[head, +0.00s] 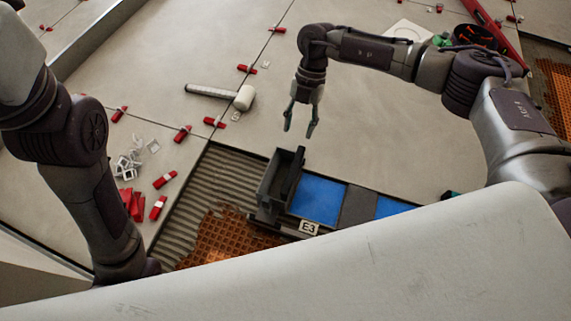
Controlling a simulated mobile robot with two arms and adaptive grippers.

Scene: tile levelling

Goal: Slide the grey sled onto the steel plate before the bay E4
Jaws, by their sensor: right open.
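The grey sled (270,190), a dark open box with an upright wall, stands at the left end of a strip of blue and grey panels. A label reading E3 (309,227) is at its lower right. A dark grey plate (357,206) lies between two blue panels; I cannot tell if it is the steel plate. No E4 label is readable. My right gripper (300,131) points down, open and empty, above and beyond the sled, apart from it. My left arm comes down at the left; its gripper is hidden behind my own pale body.
A white-headed mallet (244,97) lies on the pale tiles behind. Red wedges (165,179) and white clips (128,163) lie scattered at left. Ridged mortar (215,190) and an orange mat (225,237) are left of the sled. A dark bucket (478,38) stands at the back right.

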